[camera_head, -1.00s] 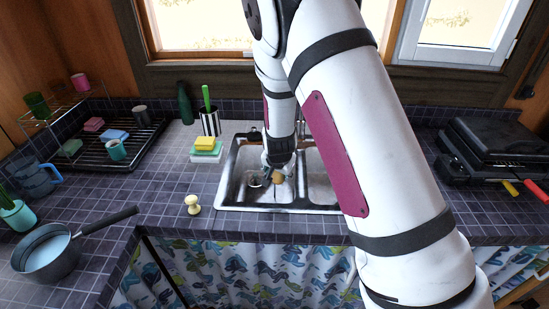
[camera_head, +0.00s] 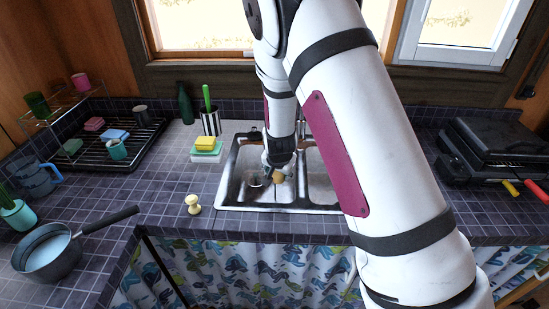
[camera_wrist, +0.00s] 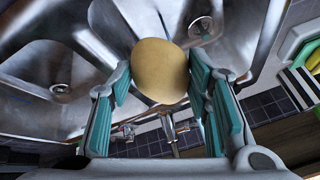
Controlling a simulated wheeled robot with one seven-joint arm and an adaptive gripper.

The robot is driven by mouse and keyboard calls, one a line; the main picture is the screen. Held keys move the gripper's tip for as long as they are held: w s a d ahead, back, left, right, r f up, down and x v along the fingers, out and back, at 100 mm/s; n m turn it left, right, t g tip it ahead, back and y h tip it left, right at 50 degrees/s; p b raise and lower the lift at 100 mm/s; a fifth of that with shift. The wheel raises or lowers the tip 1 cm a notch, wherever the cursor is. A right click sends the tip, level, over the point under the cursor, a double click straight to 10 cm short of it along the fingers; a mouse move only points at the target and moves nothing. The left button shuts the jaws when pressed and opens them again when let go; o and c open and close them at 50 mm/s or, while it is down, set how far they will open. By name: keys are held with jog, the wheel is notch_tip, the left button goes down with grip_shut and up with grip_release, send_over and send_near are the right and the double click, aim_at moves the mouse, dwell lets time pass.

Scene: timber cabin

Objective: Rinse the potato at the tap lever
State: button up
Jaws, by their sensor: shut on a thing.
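The potato (camera_wrist: 160,71) is a tan, rounded lump held between the teal pads of my gripper (camera_wrist: 163,85) in the wrist view. In the head view my gripper (camera_head: 277,174) is over the left bowl of the steel sink (camera_head: 228,190), with the potato (camera_head: 277,178) at its tip. The metal tap (camera_wrist: 169,127) shows in the wrist view behind the potato, at the bottom middle between the fingers. In the head view my arm hides most of the tap. I cannot tell whether water runs.
A pale knob-shaped brush (camera_head: 193,205) stands left of the sink. Sponges (camera_head: 206,146) and a utensil cup (camera_head: 210,122) are behind it. A saucepan (camera_head: 45,252) and dish rack (camera_head: 110,148) are at left. A black grill (camera_head: 490,150) is at right.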

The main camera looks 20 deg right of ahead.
aim_at(279, 174)
jog(key=shift+s+r, duration=0.1)
jog(key=s+a+r+p, duration=0.1)
jog(key=s+r+p, duration=0.2)
jog(key=s+p, duration=0.1)
jog(key=shift+s+a+r, duration=0.2)
jog(key=shift+s+r, duration=0.1)
jog(key=shift+r, duration=0.1)
jog(key=shift+f, duration=0.15)
dwell(0.6)
